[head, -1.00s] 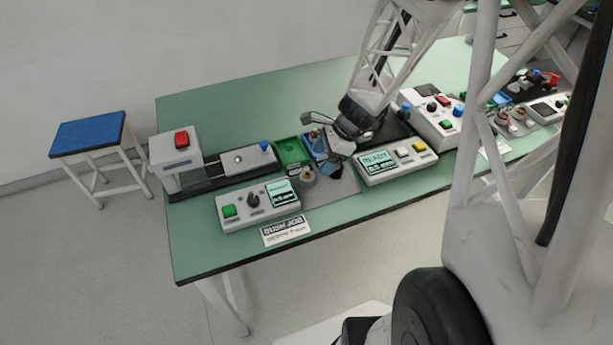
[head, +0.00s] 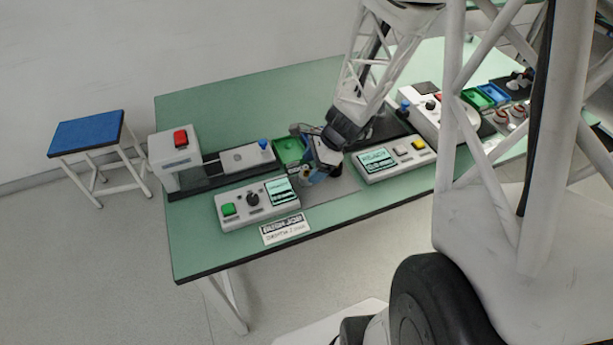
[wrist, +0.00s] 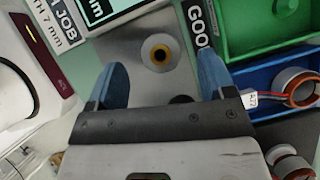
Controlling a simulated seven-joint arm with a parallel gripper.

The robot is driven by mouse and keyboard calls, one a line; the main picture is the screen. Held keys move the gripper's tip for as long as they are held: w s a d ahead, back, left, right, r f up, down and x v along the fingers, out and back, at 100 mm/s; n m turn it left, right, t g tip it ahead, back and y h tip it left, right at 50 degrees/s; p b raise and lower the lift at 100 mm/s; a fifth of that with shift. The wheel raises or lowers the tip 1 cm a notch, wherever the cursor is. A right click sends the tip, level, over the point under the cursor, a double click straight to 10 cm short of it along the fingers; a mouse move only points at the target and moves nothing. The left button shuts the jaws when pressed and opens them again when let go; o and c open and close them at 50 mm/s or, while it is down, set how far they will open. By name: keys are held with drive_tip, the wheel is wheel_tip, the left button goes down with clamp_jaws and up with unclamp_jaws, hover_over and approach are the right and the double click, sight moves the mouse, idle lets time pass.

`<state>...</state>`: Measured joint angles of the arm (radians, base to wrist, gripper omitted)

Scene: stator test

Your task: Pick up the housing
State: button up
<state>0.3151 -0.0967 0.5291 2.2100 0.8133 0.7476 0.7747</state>
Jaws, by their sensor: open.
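A round grey part with an orange-brown ring at its centre, which looks like the housing (wrist: 146,54), stands on a grey plate (wrist: 175,88) in the wrist view. My gripper (wrist: 162,62) is open, its two blue fingers apart. The part appears between the fingertips and slightly beyond them, with clear space on both sides. In the head view my gripper (head: 311,178) is low over the plate and largely hides the part. I cannot tell the exact height left between fingers and part.
A green tray (wrist: 238,48) and a blue tray (wrist: 262,78) lie right of the fingers; a wired ring part (wrist: 297,88) sits in the blue one. A "GOOD" label (wrist: 199,30) is close to the right finger. A control box (head: 257,203) stands nearby.

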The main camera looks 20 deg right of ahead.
sight(307, 172)
drive_tip(key=shift+x, duration=1.65)
drive_tip(key=shift+r, duration=0.1)
drive_tip(key=c, duration=1)
